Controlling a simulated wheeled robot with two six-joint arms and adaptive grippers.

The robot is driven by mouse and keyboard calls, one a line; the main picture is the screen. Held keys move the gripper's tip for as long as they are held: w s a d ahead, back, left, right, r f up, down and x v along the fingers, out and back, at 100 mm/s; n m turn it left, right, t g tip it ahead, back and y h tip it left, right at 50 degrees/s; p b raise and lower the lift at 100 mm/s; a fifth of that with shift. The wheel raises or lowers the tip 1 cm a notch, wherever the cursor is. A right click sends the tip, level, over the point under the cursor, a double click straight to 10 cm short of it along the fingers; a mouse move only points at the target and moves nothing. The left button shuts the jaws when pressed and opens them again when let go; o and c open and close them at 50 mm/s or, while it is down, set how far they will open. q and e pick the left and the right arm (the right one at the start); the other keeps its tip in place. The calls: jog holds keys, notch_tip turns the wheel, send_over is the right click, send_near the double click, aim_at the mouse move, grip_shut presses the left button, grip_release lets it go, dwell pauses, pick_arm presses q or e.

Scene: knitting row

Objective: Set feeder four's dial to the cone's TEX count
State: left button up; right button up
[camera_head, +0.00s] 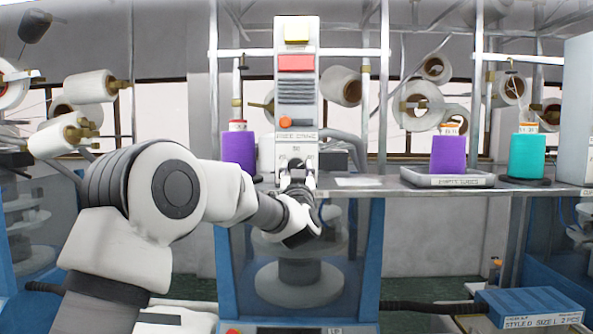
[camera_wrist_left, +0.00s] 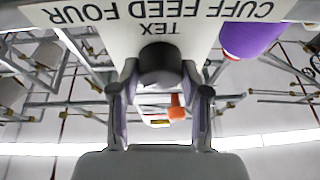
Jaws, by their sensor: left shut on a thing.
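Feeder four's panel stands at the centre of the head view; its plate (camera_wrist_left: 90,14) reads "CUFF FEED FOUR" and "TEX", upside down in the left wrist view. A dark round dial (camera_wrist_left: 160,62) sits under the TEX mark. My left gripper (camera_head: 298,178) is at the panel's lower part, its fingers (camera_wrist_left: 160,80) closed on either side of the dial. The dial's setting cannot be read. A purple cone (camera_head: 239,152) stands left of the panel; it also shows in the left wrist view (camera_wrist_left: 250,38). Its top label is too small to read. My right gripper is out of view.
The panel carries yellow (camera_head: 297,33) and red (camera_head: 296,63) blocks and an orange knob (camera_head: 286,123). Right on the shelf are a tray (camera_head: 448,181) marked "EMPTY TUBES", another purple cone (camera_head: 448,155) and a teal cone (camera_head: 525,156). A blue box (camera_head: 528,304) lies lower right.

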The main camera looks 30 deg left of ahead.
pick_arm(q)
jog(key=n+g+y+b, duration=0.1)
jog(key=n, duration=0.2)
jog(key=n+g+y, duration=0.1)
jog(key=n+g, duration=0.1)
jog(key=n, duration=0.2)
jog(key=n+g+y+b, duration=0.1)
jog(key=n, duration=0.3)
jog(key=shift+d+r+b, duration=0.15)
jog(key=shift+b, duration=0.15)
jog(key=n+g, duration=0.1)
jog(key=n, duration=0.1)
jog(key=n+g+p, duration=0.1)
jog(key=n, duration=0.2)
jog(key=shift+w+r+g, duration=0.1)
jog(key=shift+r+g, duration=0.05)
jog(key=shift+g, duration=0.15)
jog(key=n+p, duration=0.1)
jog(key=n, duration=0.2)
jog(key=n+g+h+p, duration=0.1)
jog(key=n, duration=0.1)
jog(key=shift+r+n+g, duration=0.1)
jog(key=shift+n+g, duration=0.2)
jog(key=shift+n, duration=0.1)
jog(key=shift+n+h, duration=0.7)
jog(key=shift+n, duration=0.4)
jog(key=shift+n+g+h+p, duration=0.3)
jog(key=shift+n+h, duration=0.4)
jog(key=shift+n, duration=0.6)
